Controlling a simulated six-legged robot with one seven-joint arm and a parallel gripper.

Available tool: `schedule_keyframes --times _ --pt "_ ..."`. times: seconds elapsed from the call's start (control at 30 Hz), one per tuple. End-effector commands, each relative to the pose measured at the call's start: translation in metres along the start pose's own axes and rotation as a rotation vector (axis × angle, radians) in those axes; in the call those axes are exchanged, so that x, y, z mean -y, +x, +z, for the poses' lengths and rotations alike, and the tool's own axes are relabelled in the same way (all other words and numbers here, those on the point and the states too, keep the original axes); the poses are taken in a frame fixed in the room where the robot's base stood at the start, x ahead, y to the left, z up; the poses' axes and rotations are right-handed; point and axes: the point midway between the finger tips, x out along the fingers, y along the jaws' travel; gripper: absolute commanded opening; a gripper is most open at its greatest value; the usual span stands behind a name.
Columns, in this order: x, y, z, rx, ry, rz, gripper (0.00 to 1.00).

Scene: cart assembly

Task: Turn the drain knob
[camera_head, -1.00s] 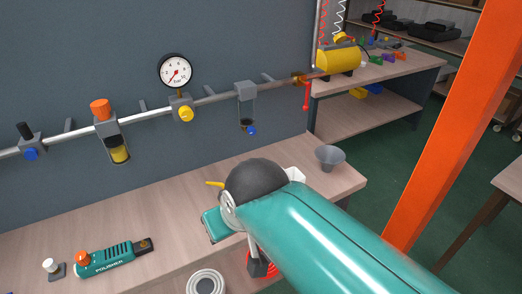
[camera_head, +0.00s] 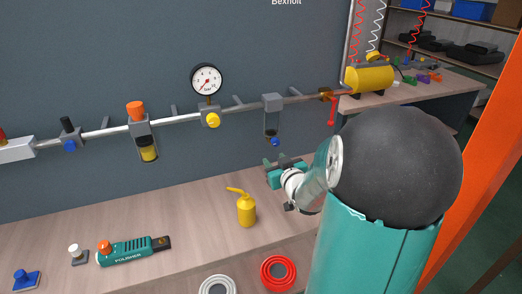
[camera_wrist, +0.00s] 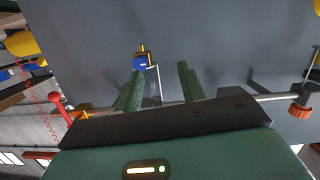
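The likely drain knob is a small blue knob (camera_head: 275,142) under the clear bowl of the filter (camera_head: 272,103) on the wall pipe. In the wrist view the blue knob (camera_wrist: 140,63) sits just beyond the left fingertip, left of the middle of the finger gap, with a yellow fitting beside it. My gripper (camera_head: 285,160) is below the knob in the head view. The wrist view shows its two green fingers (camera_wrist: 160,68) spread apart with nothing between them. They look clear of the knob.
The pipe also carries a gauge (camera_head: 207,80), a yellow knob (camera_head: 213,120) and a red valve handle (camera_head: 332,110). A yellow oil can (camera_head: 246,209), a polisher (camera_head: 135,250) and a red ring-shaped item (camera_head: 278,272) are on the bench. A yellow tank (camera_head: 369,78) stands behind right.

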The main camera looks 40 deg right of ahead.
Motion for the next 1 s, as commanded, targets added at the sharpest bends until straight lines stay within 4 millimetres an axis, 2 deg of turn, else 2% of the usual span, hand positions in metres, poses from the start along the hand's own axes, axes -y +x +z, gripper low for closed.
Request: schedule_keyframes --times 0.03,0.13,0.37,0.57,1.0 --pt "-0.016 -0.002 0.007 -0.043 0.032 0.003 0.40" --pt "-0.032 -0.005 0.008 -0.127 0.073 -0.004 0.40" --pt "-0.042 -0.005 0.005 -0.194 0.099 -0.012 0.40" --pt "-0.041 0.015 0.002 -0.192 0.099 -0.013 0.40" --pt "-0.039 0.074 -0.010 -0.192 0.098 -0.015 0.40"
